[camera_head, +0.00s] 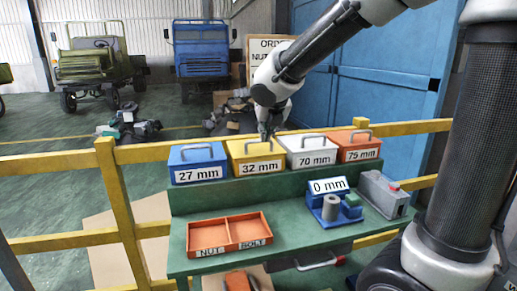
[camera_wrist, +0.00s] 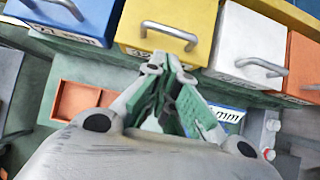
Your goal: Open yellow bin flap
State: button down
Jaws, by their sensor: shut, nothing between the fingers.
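The yellow bin (camera_head: 256,158), labelled 32 mm, stands on the raised green shelf between the blue and white bins. Its flap looks closed, with a grey bar handle (camera_head: 264,138) on top. In the wrist view the yellow bin (camera_wrist: 182,12) is at the top centre, with its handle (camera_wrist: 168,33) just beyond my fingertips. My gripper (camera_head: 265,134) is above the yellow bin, close to the handle. In the wrist view my gripper (camera_wrist: 167,68) is shut and empty, its fingers pointing toward the handle. I cannot tell whether they touch it.
The blue bin (camera_head: 197,155) is left of the yellow one; the white bin (camera_head: 309,146) and orange bin (camera_head: 361,141) are to the right. An orange tray (camera_head: 229,248) and a 0 mm gauge (camera_head: 337,215) are on the green bench. A yellow railing (camera_head: 75,158) runs behind.

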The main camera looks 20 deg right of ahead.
aim_at(258, 154)
jog(key=x, duration=0.9)
jog(key=shift+w+d+f, duration=0.1)
jog(key=shift+w+f, duration=0.05)
jog(key=shift+f, duration=0.15)
